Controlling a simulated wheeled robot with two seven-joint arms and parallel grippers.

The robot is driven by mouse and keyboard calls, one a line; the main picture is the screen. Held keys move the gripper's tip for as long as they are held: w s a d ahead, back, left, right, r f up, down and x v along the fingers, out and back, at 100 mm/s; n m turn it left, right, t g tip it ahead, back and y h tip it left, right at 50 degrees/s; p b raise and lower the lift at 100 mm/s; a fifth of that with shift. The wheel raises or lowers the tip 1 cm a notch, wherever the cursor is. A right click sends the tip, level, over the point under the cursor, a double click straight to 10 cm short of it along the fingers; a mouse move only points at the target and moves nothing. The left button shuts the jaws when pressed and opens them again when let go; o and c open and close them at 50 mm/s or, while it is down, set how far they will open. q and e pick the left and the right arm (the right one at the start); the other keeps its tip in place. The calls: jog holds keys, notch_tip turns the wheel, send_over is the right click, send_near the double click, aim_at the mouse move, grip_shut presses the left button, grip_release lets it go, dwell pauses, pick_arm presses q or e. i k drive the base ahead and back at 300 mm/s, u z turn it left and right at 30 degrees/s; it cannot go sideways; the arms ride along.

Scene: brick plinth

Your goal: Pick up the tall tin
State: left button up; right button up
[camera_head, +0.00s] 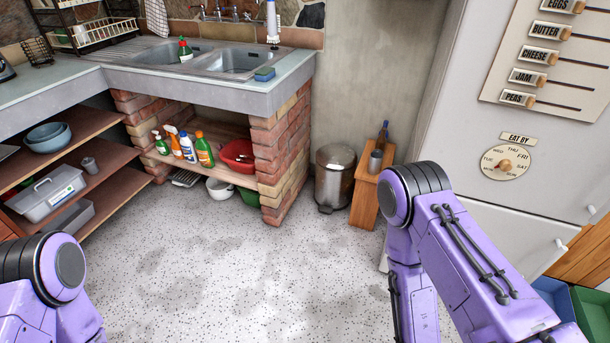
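A grey, tin-like cylinder (375,163) stands upright on a narrow wooden stand (365,200), right of the middle. A smaller grey cylinder (89,165) is on the left shelf. The one on the stand looks taller, but I cannot tell for sure which is the tall tin. Purple links of both my arms show at the lower left and right. Neither gripper is in view, and nothing of mine touches either cylinder.
A dark bottle (383,135) stands behind the cylinder on the stand. A metal pedal bin (334,177) is just left of the stand, and a white fridge (530,140) is to the right. The brick plinth (285,150) supports the sink counter. The speckled floor (230,270) is clear.

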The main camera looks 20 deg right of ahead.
aim_at(375, 161)
jog(key=u, duration=0.05)
jog(key=k, duration=0.35)
jog(key=u, duration=0.5)
jog(key=i, duration=1.5)
jog(key=z, duration=1)
jog(key=i, duration=0.8)
jog(key=z, duration=1.4)
jog(key=i, duration=0.55)
jog(key=z, duration=0.5)
